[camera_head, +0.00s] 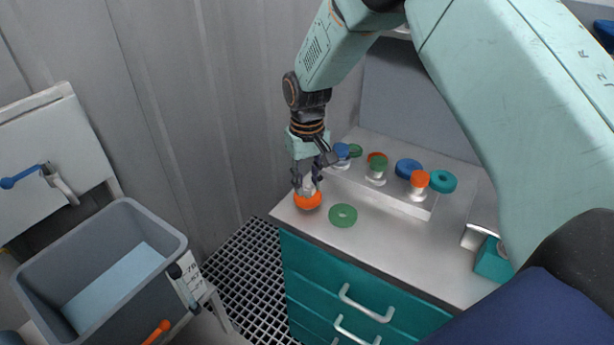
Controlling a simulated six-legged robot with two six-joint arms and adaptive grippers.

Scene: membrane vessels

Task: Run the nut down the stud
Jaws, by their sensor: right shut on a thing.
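My right gripper (307,187) points down over the near left corner of the metal worktop. It is shut on an orange round piece (308,201), low at the worktop surface. The fingers hide part of this piece, and I cannot tell whether a stud is inside it. A flat green ring (343,216) with a hole lies on the worktop just to its right. Behind, a raised metal block (385,197) carries short pale posts with coloured caps, among them a blue cap (341,150), a green cap (378,163) and an orange cap (419,179). My left gripper is out of view.
A blue ring (407,168) and a teal ring (443,181) are by the block. A teal drawer cabinet (310,275) is below the worktop. A grey bin (100,265) stands at left. A corrugated wall (170,110) is close behind the gripper.

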